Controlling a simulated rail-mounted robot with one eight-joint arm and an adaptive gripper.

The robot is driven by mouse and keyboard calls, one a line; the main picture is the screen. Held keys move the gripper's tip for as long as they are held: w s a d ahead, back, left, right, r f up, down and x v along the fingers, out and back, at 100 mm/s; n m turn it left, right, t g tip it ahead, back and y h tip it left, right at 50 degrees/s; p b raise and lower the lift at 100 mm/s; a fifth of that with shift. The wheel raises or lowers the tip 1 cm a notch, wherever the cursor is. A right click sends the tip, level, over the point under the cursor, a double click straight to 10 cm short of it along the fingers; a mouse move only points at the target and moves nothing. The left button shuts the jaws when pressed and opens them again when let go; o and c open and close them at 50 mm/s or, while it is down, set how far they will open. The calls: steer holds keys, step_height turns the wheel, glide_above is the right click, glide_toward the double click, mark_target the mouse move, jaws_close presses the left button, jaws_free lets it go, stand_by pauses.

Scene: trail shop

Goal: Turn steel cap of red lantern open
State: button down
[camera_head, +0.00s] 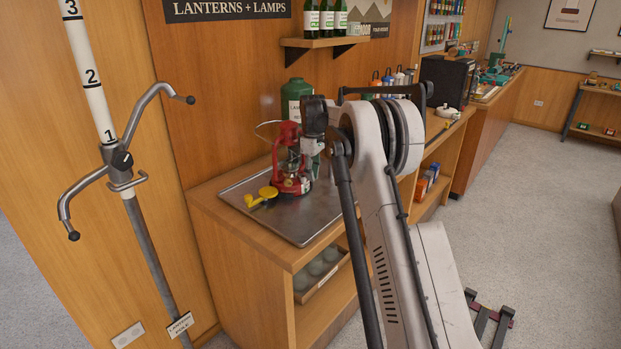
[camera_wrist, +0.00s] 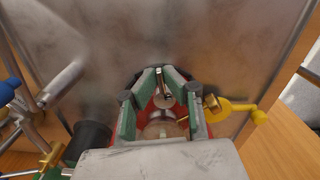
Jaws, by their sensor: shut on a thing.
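The red lantern (camera_head: 287,170) stands upright on a steel tray (camera_head: 243,194) on the wooden counter. My gripper (camera_head: 308,172) comes down from above at the lantern's right side, partly hidden by my arm in the head view. In the wrist view the green-padded fingers (camera_wrist: 161,76) converge and are shut on the small steel cap (camera_wrist: 162,84). Parts of the red lantern show between and beside the fingers. The cap is mostly hidden in the head view, and I cannot tell how far it is turned.
A yellow piece (camera_head: 262,197) sits at the lantern's left front. A green canister (camera_head: 296,95) stands behind the lantern. A shelf with bottles (camera_head: 327,20) hangs above. A measuring pole (camera_head: 150,250) stands at the left. The tray's front is clear.

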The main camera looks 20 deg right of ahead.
steer(key=n, duration=0.1)
steer(key=w+d+n, duration=0.1)
steer(key=n, duration=0.1)
steer(key=shift+n, duration=0.3)
steer(key=shift+w+d+n, duration=0.1)
steer(key=shift+w+n, duration=0.15)
steer(key=shift+n, duration=0.5)
steer(key=shift+w+d+n, duration=0.1)
steer(key=shift+w+n, duration=0.1)
steer(key=shift+n, duration=0.55)
steer(key=c, duration=1.9)
jaws_free()
steer(key=shift+o, duration=0.2)
step_height(320, 180, up, 12)
